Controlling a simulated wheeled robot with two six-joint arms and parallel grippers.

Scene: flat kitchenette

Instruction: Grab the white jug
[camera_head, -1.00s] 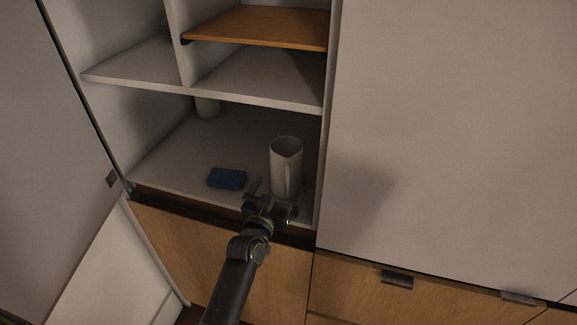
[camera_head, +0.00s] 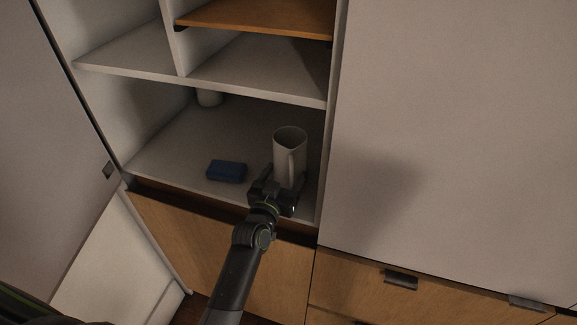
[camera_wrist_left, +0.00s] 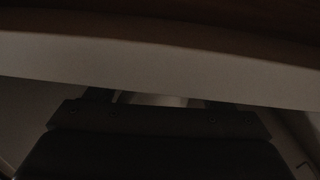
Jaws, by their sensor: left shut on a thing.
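The white jug (camera_head: 289,148) stands upright on the lower shelf of the open cabinet, near its right side wall, with its handle toward me. My left gripper (camera_head: 284,177) reaches in over the shelf's front edge and is shut on the lower part of the jug, one finger on each side. The gripper hides the jug's base. In the left wrist view, which is very dark, my gripper body fills the lower part, and a pale sliver that may be the jug shows above it. My right gripper is not in view.
A blue block-like object (camera_head: 226,171) lies on the lower shelf (camera_head: 180,150) left of the jug. A white cup-like thing (camera_head: 209,98) stands farther back. A white shelf (camera_head: 262,75) hangs above. An open door (camera_head: 50,150) is at left; a closed grey panel (camera_head: 450,140) is at right.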

